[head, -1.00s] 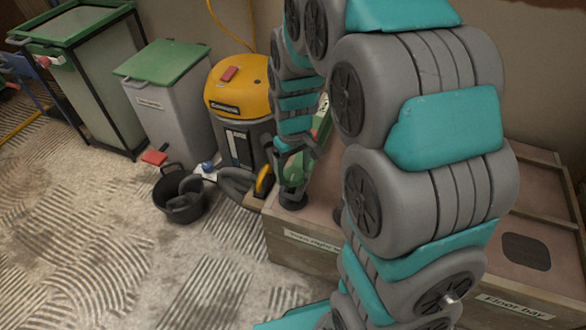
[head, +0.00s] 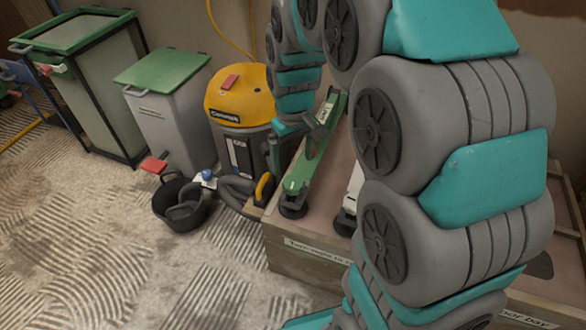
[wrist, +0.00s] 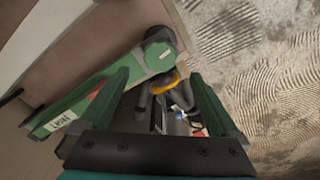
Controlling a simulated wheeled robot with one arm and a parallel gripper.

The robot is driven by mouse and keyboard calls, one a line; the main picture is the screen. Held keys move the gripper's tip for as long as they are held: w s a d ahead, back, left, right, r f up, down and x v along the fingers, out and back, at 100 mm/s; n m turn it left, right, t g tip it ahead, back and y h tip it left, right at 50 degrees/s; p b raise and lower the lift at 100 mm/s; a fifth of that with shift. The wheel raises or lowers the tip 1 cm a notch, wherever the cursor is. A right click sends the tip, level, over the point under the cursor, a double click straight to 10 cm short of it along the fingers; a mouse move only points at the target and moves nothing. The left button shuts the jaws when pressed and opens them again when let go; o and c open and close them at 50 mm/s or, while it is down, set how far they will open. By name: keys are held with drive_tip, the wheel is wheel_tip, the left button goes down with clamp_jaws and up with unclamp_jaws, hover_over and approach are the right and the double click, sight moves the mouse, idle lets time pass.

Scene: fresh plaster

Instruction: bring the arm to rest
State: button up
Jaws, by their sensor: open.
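My gripper (head: 293,150) hangs at the end of my raised, curved arm, near the back left end of a wooden crate. Its two dark green fingers are spread apart in the wrist view (wrist: 160,80), with nothing between them in their grasp. A long green tool (head: 306,168) with a round dark foot lies on the crate beside the gripper. It also shows in the wrist view (wrist: 88,98), partly behind the left finger. Whether finger and tool touch I cannot tell.
The wooden crate (head: 300,254) carries a white tool (head: 353,190), partly hidden by my arm. A yellow-topped vacuum (head: 238,97), a black bucket (head: 166,207), a grey bin with green lid (head: 165,110) and a taller green-topped bin (head: 95,90) stand left. Ridged floor (head: 90,260) is clear in front.

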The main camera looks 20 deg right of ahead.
drive_tip(key=shift+r, duration=0.35)
drive_tip(key=shift+s, duration=0.2)
drive_tip(key=s+d+r+m+g, duration=0.1)
drive_tip(key=s+r+m, duration=0.1)
drive_tip(key=s, duration=2.4)
drive_tip(key=shift+s+d+r+m+g, duration=0.15)
drive_tip(key=shift+s+r+m+g, duration=0.2)
drive_tip(key=shift+m, duration=0.45)
drive_tip(key=shift+w+f, duration=0.1)
drive_tip(key=shift+w, duration=0.05)
